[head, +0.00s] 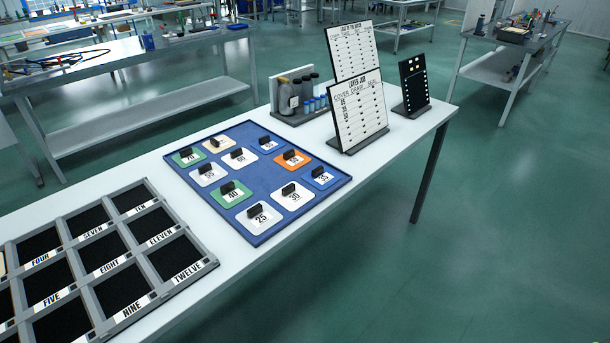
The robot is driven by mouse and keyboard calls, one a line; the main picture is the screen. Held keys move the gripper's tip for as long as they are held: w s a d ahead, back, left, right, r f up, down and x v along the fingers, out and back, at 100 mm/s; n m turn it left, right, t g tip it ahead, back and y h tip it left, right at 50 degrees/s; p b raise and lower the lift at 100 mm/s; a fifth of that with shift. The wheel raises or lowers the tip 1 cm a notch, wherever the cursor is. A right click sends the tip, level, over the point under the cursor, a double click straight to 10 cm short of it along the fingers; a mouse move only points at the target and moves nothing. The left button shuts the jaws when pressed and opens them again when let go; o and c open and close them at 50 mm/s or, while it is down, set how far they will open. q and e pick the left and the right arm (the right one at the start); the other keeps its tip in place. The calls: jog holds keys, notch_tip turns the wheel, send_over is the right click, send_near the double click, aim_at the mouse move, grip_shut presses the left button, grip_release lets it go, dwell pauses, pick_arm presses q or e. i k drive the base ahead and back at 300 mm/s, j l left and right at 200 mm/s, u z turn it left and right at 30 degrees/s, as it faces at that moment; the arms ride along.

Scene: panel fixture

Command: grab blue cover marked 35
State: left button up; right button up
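Two blue covers with black handles lie on the blue tray (258,183). The blue cover (320,178) near the tray's right corner has a small label that seems to read 35. The other blue cover (268,144) is at the tray's back edge, and its label is too small to read surely. The right one lies flat, beside an orange cover (291,160) and a white cover marked 30 (291,197). Neither of my grippers is in view.
Other white, green and cream covers share the tray. A grey compartment frame (172,285) with number-word labels is at the front left. Two boards with printed lists (358,112), a black panel (414,85) and a bottle rack (296,97) stand behind. The white table's front strip is clear.

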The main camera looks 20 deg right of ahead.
aim_at(322, 177)
jog(key=i+l+u, duration=0.25)
jog(key=l, duration=0.15)
jog(key=l+u, duration=0.3)
jog(key=l, duration=0.15)
jog(key=l+u, duration=0.25)
jog(key=l, duration=0.2)
